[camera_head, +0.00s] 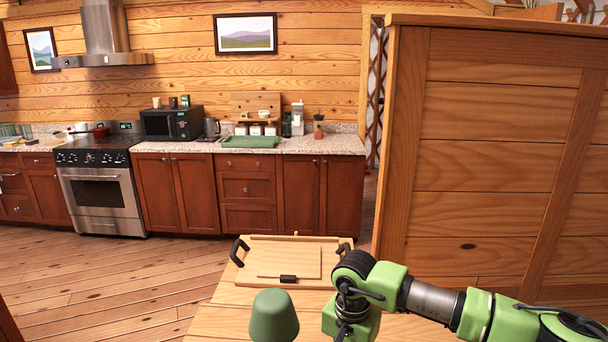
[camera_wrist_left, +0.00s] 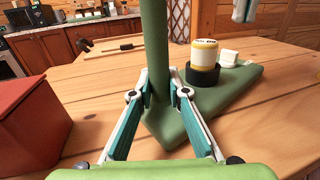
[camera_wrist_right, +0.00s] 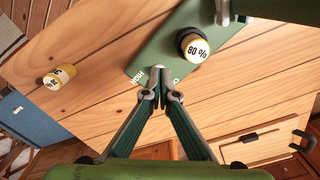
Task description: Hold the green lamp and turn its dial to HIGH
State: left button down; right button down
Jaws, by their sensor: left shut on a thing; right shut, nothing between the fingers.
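The green lamp shows its shade (camera_head: 273,316) at the bottom edge of the head view. In the left wrist view its post (camera_wrist_left: 155,45) stands between the fingers of my left gripper (camera_wrist_left: 158,90), which is shut on it. A yellow and white cylinder (camera_wrist_left: 203,54) in a dark ring stands on the flat lamp base (camera_wrist_left: 225,100); its top reads "80 %" in the right wrist view (camera_wrist_right: 197,48). A white block (camera_wrist_left: 228,57) sits near the base's far side; I cannot tell which is the dial. My right gripper (camera_wrist_right: 160,95) is shut and empty, over the base edge beside "HIGH" lettering.
Another yellow and white cylinder (camera_wrist_right: 59,76) stands apart on the wooden table (camera_wrist_right: 110,45). A red box (camera_wrist_left: 30,110) is left of the lamp. A wooden board with black handles (camera_head: 290,262) lies beyond it. A blue object (camera_wrist_right: 30,125) is at the table's edge.

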jog(key=shift+s+d+f, duration=0.1)
jog(key=shift+d+f, duration=0.15)
jog(key=shift+f, duration=0.75)
jog(key=shift+w+d+f, duration=0.1)
jog(key=shift+d+f, duration=0.15)
jog(key=shift+f, duration=0.8)
jog(key=shift+s+d+f, duration=0.1)
jog(key=shift+d+f, duration=0.15)
jog(key=shift+f, duration=0.75)
jog(key=shift+w+d, duration=0.25)
jog(key=shift+w, duration=0.45)
jog(key=shift+a, duration=0.25)
jog(key=shift+w+a, duration=0.35)
jog(key=shift+a, duration=0.2)
jog(key=shift+s+a, duration=0.1)
jog(key=shift+a, duration=0.1)
